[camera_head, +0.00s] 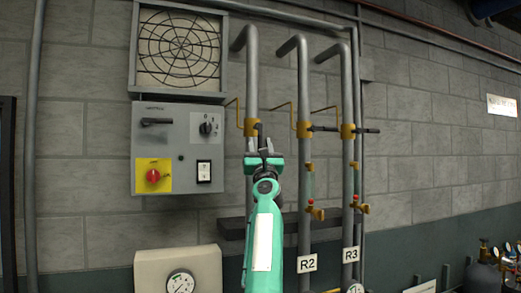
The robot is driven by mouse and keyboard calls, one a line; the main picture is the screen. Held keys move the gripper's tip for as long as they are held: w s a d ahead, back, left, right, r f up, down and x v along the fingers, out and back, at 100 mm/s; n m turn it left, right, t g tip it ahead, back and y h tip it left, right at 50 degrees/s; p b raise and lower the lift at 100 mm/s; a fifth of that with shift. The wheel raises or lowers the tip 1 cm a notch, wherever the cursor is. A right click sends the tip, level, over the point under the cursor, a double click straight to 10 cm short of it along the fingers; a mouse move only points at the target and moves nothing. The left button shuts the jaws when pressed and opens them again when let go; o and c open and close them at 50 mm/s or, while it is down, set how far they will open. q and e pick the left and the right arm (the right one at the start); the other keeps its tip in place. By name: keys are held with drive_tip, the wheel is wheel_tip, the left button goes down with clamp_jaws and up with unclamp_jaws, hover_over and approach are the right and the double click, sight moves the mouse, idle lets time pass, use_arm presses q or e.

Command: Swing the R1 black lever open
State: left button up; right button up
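The R1 pipe (252,80) is the leftmost of three grey vertical pipes in the head view, with a brass valve (251,128) on it. A dark piece (259,130) at this valve, just above my gripper, looks like the R1 black lever, seen nearly end-on. My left gripper (263,150), teal with dark fingers, is right in front of and just below the valve. The fingers overlap the dark piece, so whether they touch or grip it cannot be told. The arm hides the lower R1 pipe and its label. My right gripper is not in view.
The R2 lever (324,128) and R3 lever (368,130) point right from their valves, close to R1's right. A grey control box (206,148) with a red knob (153,175) is left. A dark shelf (232,229) crosses behind the arm. A gauge box (205,262) stands below.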

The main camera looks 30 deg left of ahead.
use_arm(q)
drive_tip(key=shift+s+d+f, duration=0.2)
drive_tip(key=shift+f, duration=0.2)
drive_tip(key=b+v, duration=0.1)
drive_tip(key=v, duration=1.1)
drive_tip(key=shift+s+d+f, duration=0.15)
drive_tip(key=shift+s+f, duration=0.05)
drive_tip(key=shift+s, duration=0.1)
drive_tip(key=shift+d, duration=0.1)
drive_tip(key=shift+w+f, duration=0.1)
drive_tip(key=shift+f, duration=0.05)
